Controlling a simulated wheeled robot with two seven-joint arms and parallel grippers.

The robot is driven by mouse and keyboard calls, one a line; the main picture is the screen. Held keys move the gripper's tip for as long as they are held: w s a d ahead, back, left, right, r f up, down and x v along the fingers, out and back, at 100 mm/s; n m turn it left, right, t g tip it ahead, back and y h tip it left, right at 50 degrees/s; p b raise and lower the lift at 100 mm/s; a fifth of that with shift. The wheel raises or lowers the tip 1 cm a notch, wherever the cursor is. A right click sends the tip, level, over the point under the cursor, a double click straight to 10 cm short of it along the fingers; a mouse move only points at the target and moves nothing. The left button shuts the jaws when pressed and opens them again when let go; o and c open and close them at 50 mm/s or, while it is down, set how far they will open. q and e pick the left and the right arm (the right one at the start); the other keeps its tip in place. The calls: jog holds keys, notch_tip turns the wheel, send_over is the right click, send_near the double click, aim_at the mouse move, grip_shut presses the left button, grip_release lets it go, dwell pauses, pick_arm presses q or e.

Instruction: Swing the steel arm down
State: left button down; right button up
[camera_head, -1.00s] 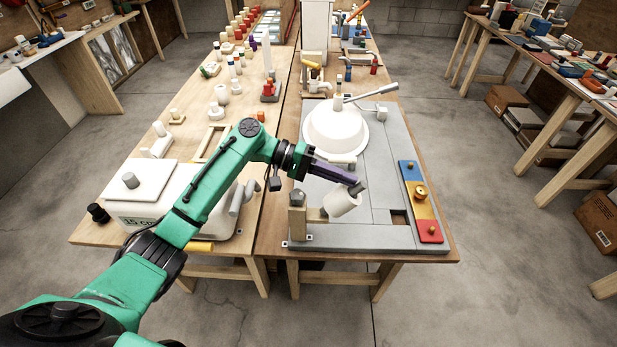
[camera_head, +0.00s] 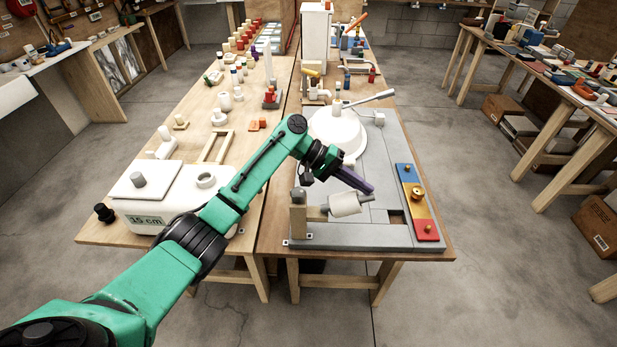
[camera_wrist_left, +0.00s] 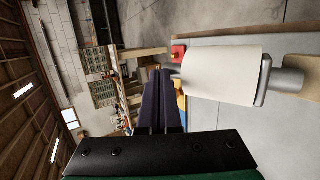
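The steel arm (camera_head: 368,198) carries a white roll (camera_head: 345,204) and sticks out to the right from a wooden post (camera_head: 298,216) on the grey board. It lies nearly level, with its free end slightly raised. My left gripper (camera_head: 371,189) has its purple fingers just above the roll, near the arm's free end. I cannot tell if they touch it. In the left wrist view the fingers (camera_wrist_left: 160,73) are pressed together with nothing between them, and the roll (camera_wrist_left: 225,75) is beside them on the right. My right gripper is not in view.
A white dome (camera_head: 334,130) with a grey lever (camera_head: 370,97) stands behind on the grey board. A blue, yellow and red panel (camera_head: 427,229) lies to the right. A white box (camera_head: 150,202) is on the left table. The board between roll and panel has some free room.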

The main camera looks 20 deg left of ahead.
aim_at(370, 198)
pick_arm(q)
jog(key=shift+w+d+f+y, duration=0.15)
jog(key=shift+d+f+y, duration=0.2)
jog(key=shift+d, duration=0.1)
jog(key=shift+w+d+f+g+y, duration=0.15)
jog(key=shift+d+f+y, duration=0.2)
jog(key=shift+f+y, duration=0.2)
jog(key=shift+d+f+g+y, duration=0.15)
jog(key=shift+d+f+y, duration=0.15)
jog(key=shift+f+y, duration=0.2)
jog(key=shift+d+f, duration=0.2)
jog(key=shift+f, duration=0.55)
jog(key=shift+w+d+f, duration=0.1)
